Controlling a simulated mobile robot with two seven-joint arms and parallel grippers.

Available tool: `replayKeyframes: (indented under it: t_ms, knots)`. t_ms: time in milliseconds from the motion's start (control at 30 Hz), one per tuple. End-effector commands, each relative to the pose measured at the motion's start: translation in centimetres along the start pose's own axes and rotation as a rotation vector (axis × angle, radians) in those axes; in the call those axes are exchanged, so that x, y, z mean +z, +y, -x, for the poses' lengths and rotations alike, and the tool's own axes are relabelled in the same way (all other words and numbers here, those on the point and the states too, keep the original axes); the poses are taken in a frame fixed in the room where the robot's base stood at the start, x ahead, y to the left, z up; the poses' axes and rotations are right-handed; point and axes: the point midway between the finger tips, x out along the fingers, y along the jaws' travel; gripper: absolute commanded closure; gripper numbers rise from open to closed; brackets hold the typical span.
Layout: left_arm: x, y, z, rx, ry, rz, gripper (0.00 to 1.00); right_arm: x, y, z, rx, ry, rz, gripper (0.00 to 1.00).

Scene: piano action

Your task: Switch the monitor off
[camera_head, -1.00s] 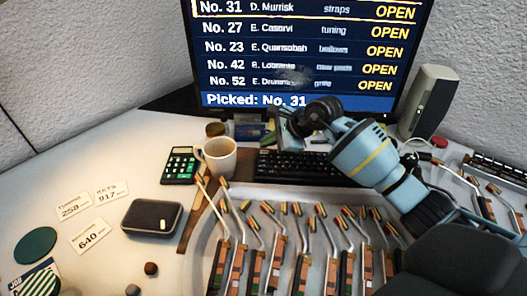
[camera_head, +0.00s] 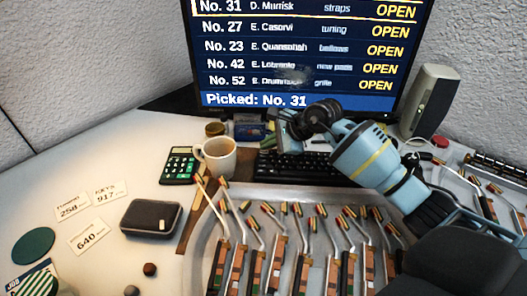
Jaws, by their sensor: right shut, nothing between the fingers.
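The monitor (camera_head: 290,50) stands at the back and is lit, with a list of numbered rows marked OPEN and the line "Picked: No. 31". My right gripper (camera_head: 283,133) is in front of the monitor's lower edge, above the back of the keyboard. It is shut and empty, and its fingers are small and partly hidden by the wrist. I cannot tell whether it touches the monitor's lower frame. No power button can be made out, as the wrist covers part of the lower frame. My left gripper is not in view.
A black keyboard (camera_head: 310,168) lies below my right arm. A mug (camera_head: 218,160), a green calculator (camera_head: 178,166) and a dark case (camera_head: 150,218) are to the left. A speaker (camera_head: 430,100) stands at right. Piano action parts (camera_head: 285,265) fill the front.

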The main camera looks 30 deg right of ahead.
Motion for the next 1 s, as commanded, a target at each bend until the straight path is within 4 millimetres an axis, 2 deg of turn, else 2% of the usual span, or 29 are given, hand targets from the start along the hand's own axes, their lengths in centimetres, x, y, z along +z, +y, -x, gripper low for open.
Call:
replayKeyframes:
  t_ms: [1000]
  knots:
    - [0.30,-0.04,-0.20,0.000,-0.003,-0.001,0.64,-0.29,0.26,-0.36,0.000,0.001,0.000,1.00]
